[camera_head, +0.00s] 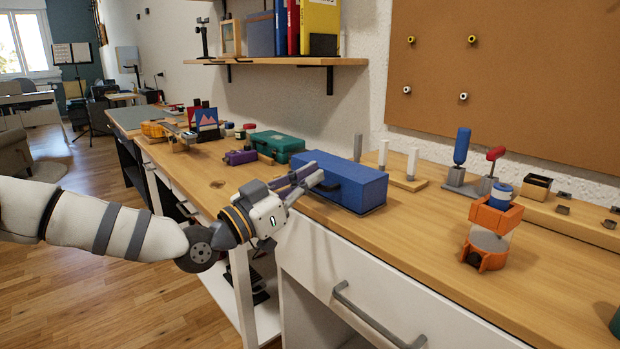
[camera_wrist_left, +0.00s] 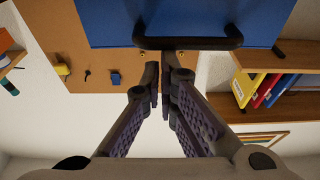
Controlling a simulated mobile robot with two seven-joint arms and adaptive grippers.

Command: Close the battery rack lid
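A blue box (camera_head: 345,182), the likely battery rack, sits on the wooden bench; its top looks flat and I cannot make out a lid seam. Its blue face (camera_wrist_left: 185,18) fills the top of the left wrist view, with a dark bar handle (camera_wrist_left: 205,43) along the edge. My left gripper (camera_head: 316,174) is at the box's left front side, by the handle. In the left wrist view its fingertips (camera_wrist_left: 160,72) are almost together, just below the handle, with nothing seen between them. Whether they touch the handle is unclear. My right gripper is not in view.
A green case (camera_head: 277,146) and a purple object (camera_head: 240,157) stand left of the box. White posts (camera_head: 412,163) on a wooden base stand behind it. An orange device (camera_head: 490,233) stands to the right. A drawer handle (camera_head: 375,318) juts out below.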

